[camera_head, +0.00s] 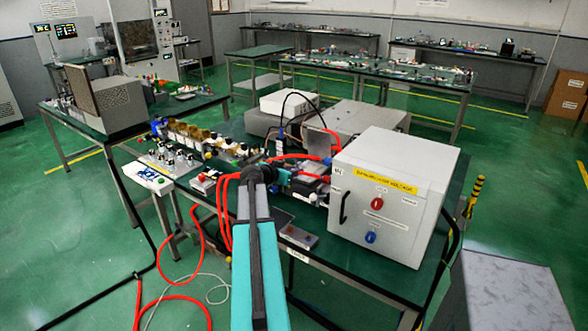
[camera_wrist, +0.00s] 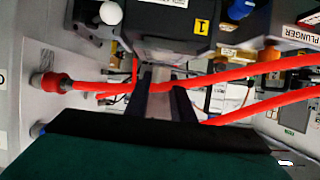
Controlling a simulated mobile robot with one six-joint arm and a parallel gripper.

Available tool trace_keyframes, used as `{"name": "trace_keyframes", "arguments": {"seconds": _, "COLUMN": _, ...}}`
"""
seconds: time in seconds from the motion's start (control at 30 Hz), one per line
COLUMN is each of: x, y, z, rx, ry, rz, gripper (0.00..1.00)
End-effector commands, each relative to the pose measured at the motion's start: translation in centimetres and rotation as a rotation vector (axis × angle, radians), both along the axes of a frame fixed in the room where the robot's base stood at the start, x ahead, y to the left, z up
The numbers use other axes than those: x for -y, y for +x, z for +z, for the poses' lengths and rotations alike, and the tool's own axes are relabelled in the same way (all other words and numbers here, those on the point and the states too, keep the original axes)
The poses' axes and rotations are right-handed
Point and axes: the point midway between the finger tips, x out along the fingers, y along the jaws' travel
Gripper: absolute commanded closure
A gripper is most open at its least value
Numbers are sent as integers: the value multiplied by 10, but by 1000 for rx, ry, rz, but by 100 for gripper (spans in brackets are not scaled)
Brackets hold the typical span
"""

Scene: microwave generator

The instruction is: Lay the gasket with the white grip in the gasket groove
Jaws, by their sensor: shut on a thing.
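My gripper (camera_wrist: 160,78) is in the middle of the wrist view, its two dark fingers shut on a pale grey-white piece (camera_wrist: 160,103), which looks like the white grip of the gasket. The gasket itself I cannot make out; a red hose and a dark block lie across the fingertips' area. In the head view my gripper (camera_head: 292,181) reaches right from the end of my teal arm, among parts on the green bench, left of the grey cabinet. The gasket groove I cannot pick out in either view.
Red hoses (camera_wrist: 255,75) cross the wrist view close to the fingers. A dark block with a yellow label (camera_wrist: 201,27) stands just beyond. The grey cabinet (camera_head: 385,190) with a black handle is to the right. Small parts crowd the green bench (camera_head: 340,275), whose front is clearer.

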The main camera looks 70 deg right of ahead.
Motion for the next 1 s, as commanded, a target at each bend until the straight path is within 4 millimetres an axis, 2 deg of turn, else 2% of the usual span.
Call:
{"name": "trace_keyframes", "arguments": {"seconds": 0.5, "x": 1, "y": 1, "z": -22, "rx": 2, "ry": -2, "rz": 3, "gripper": 100}}
{"name": "trace_keyframes", "arguments": {"seconds": 1.0, "x": 0, "y": -1, "z": -29, "rx": 0, "ry": 3, "rz": -1, "gripper": 100}}
